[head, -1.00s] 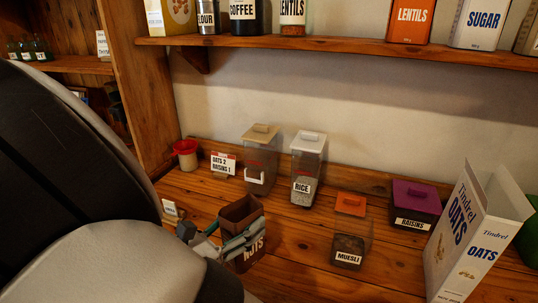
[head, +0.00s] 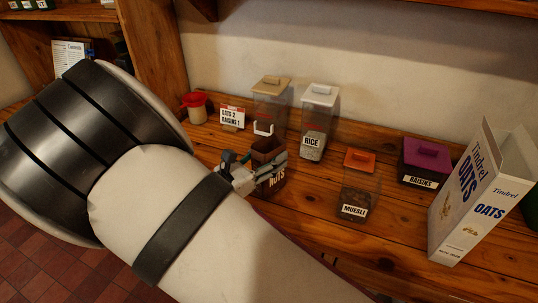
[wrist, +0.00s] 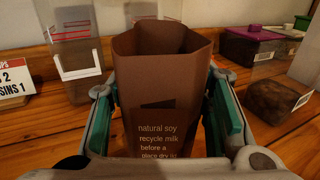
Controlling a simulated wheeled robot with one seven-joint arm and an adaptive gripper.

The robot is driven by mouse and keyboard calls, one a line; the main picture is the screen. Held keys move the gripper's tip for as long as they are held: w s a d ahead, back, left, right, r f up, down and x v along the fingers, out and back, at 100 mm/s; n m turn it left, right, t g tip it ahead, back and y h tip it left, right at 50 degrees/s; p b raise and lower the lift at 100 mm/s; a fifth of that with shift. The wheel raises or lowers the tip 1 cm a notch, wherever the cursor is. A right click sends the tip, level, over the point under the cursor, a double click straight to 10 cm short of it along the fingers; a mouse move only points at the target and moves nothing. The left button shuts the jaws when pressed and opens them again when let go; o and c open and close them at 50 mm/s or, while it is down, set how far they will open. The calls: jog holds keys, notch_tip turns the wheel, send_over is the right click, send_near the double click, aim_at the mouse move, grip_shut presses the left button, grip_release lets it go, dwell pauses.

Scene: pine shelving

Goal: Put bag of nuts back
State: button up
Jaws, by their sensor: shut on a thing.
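The bag of nuts (head: 266,151) is an open-topped brown bag with a partly hidden NUTS label. My gripper (head: 262,166) is shut on it, with fingers on either side. In the wrist view, the brown bag (wrist: 165,85) stands upright between the green-lined fingers of my gripper (wrist: 167,100), and small printed text shows on its face. The bag is over the wooden counter, in front of the clear beige-lidded container (head: 271,105). I cannot tell whether its base touches the wood.
The rice container (head: 318,120), muesli container (head: 358,185), purple-lidded raisins box (head: 424,163) and oats carton (head: 468,200) stand to the right. A sign (head: 232,118) and red-lidded jar (head: 196,107) stand behind left. Bare counter (head: 315,195) lies between bag and muesli.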

jog(key=o, duration=1.2)
jog(key=shift+o, duration=0.2)
jog(key=shift+s+a+r, duration=0.1)
jog(key=shift+s+a, duration=0.1)
jog(key=v, duration=1.1)
jog(key=shift+s+a, duration=0.15)
jog(key=shift+a, duration=0.05)
